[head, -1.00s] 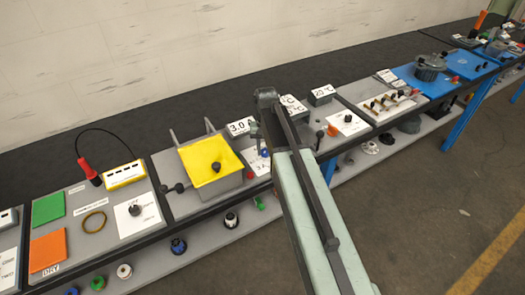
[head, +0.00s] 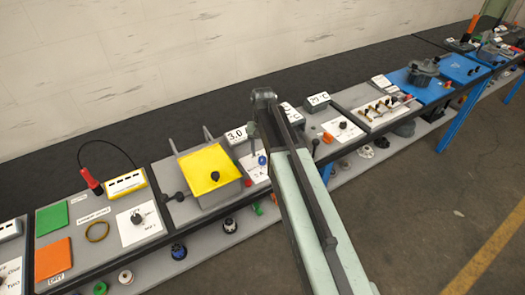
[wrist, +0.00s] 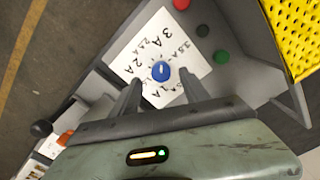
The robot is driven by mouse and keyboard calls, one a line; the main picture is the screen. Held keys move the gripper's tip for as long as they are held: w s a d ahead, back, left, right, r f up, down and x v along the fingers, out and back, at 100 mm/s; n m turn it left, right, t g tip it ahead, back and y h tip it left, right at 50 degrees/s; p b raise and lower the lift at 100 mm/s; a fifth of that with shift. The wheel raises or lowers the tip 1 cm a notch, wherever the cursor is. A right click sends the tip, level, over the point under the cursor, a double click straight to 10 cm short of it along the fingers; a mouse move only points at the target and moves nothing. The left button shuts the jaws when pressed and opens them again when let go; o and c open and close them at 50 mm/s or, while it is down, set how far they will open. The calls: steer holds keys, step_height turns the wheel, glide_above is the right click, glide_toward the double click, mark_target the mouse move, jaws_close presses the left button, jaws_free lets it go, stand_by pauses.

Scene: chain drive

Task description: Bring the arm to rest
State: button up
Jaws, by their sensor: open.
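My arm (head: 305,205) reaches from the lower right up over the bench in the head view, and its far end hides the gripper there. In the wrist view my gripper (wrist: 162,96) has its two fingers apart with nothing between them. A blue knob (wrist: 160,71) on a white marked card (wrist: 187,55) lies just past the fingertips. I cannot tell whether the fingers touch the panel.
A yellow-topped box (head: 210,168) stands left of the arm. A display reading 3.0 (head: 237,135) and other readout boxes (head: 317,100) stand at the back. Red and green buttons (wrist: 220,56) are near the gripper. The floor (head: 430,200) at right is clear.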

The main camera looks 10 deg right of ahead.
step_height(320, 180, up, 4)
steer(key=shift+f+p, duration=0.15)
steer(key=shift+p, duration=0.95)
steer(key=shift+f, duration=0.2)
steer(key=s+a+f+n+b, duration=0.1)
steer(key=s+f+n+b, duration=0.1)
steer(key=s, duration=1.2)
steer(key=shift+s, duration=0.35)
steer(key=shift+c, duration=0.2)
